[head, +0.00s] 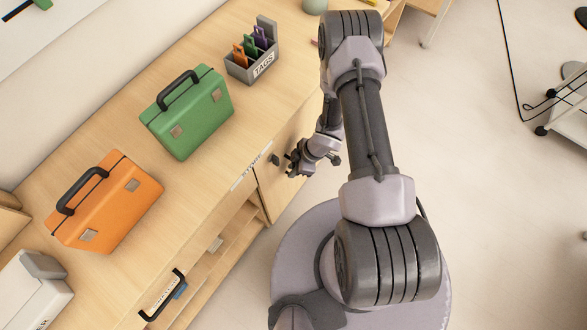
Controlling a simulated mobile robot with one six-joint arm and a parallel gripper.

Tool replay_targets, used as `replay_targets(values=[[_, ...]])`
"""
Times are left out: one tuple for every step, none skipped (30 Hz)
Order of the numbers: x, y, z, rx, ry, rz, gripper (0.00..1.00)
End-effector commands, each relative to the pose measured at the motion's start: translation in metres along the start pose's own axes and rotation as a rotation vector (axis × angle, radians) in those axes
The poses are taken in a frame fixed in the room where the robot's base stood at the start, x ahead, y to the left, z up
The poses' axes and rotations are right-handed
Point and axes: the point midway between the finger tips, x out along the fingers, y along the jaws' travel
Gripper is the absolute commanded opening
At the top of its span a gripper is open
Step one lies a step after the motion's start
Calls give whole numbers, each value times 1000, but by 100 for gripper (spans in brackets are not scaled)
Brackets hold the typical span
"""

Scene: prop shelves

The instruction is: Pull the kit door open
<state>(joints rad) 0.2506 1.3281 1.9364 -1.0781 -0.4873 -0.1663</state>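A light wood door (272,187) closes the front of the long wooden cabinet, below its top edge. It looks shut, with no gap that I can make out. A small dark knob (275,159) sits near its upper part. My gripper (293,163) is small and dark in this view, just right of the knob and in front of the door. Its fingers point toward the door. I cannot tell whether they touch the knob or how far apart they are.
A green case (190,118), an orange case (112,208) and a grey tags holder (255,65) stand on the cabinet top (150,150). Open shelves (225,240) lie left of the door. A black handle (172,300) sticks out at lower left.

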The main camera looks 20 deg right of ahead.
Motion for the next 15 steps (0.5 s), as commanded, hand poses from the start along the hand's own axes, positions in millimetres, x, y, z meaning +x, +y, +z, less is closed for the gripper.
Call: replay_targets(values=[[0, 0, 0, 0, 0, 0, 20], [0, 0, 0, 0, 0, 0, 20], [0, 0, 0, 0, 0, 0, 20], [0, 0, 0, 0, 0, 0, 20], [0, 0, 0, 0, 0, 0, 14], [0, 0, 0, 0, 0, 0, 6], [0, 0, 0, 0, 0, 0, 0], [0, 0, 0, 0, 0, 0, 0], [0, 0, 0, 0, 0, 0, 0], [0, 0, 0, 0, 0, 0, 0], [0, 0, 0, 0, 0, 0, 0], [0, 0, 0, 0, 0, 0, 0], [0, 0, 0, 0, 0, 0, 0], [0, 0, 0, 0, 0, 0, 0], [-1, 0, 0, 0, 0, 0, 0]])
